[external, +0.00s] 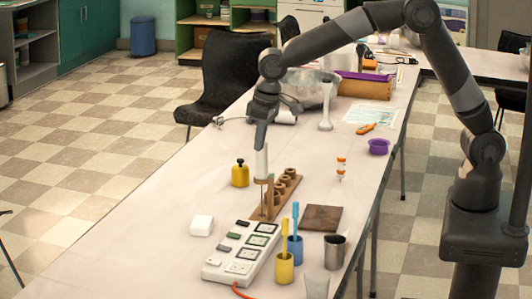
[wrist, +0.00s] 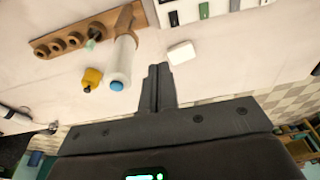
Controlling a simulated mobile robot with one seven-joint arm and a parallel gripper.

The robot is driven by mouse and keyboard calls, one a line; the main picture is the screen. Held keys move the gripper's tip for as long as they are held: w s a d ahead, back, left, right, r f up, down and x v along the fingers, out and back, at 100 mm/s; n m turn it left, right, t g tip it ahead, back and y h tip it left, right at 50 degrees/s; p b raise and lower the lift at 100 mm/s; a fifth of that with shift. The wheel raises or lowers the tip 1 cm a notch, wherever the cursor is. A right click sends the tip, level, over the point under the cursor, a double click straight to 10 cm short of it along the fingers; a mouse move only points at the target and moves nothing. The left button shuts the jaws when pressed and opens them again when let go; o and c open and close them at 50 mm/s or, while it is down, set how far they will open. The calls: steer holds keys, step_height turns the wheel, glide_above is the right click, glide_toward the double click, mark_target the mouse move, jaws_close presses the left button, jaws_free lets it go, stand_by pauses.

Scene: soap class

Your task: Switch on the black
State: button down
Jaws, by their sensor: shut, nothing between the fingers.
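A white power strip (external: 243,250) lies on the table, with a row of sockets and a row of small switches, several of them dark. A black-looking switch (external: 243,223) is at its far end; dark green and black are hard to tell apart. My gripper (external: 259,148) is shut and empty, pointing down above the table beyond the strip's far end. Its closed fingers (wrist: 158,75) also show in the wrist view, apart from the strip.
A white cylinder (wrist: 121,60) with a blue end stands close beside my fingers, near a wooden rack (external: 287,190). A yellow bottle (external: 240,173) and white block (external: 201,225) are nearby. Yellow (external: 284,268) and blue (external: 295,249) cups with sticks stand right of the strip.

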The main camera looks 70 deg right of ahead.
glide_above(238, 221)
steer(key=s, duration=0.2)
step_height(238, 221, down, 6)
steer(key=shift+a+r, duration=0.1)
steer(key=shift+r, duration=0.1)
steer(key=shift+f, duration=0.15)
steer(key=f, duration=0.4)
steer(key=w+f, duration=0.1)
steer(key=f, duration=0.8)
steer(key=shift+w+f, duration=0.3)
steer(key=shift+f, duration=0.05)
steer(key=shift+w+f, duration=0.1)
steer(key=shift+f, duration=0.05)
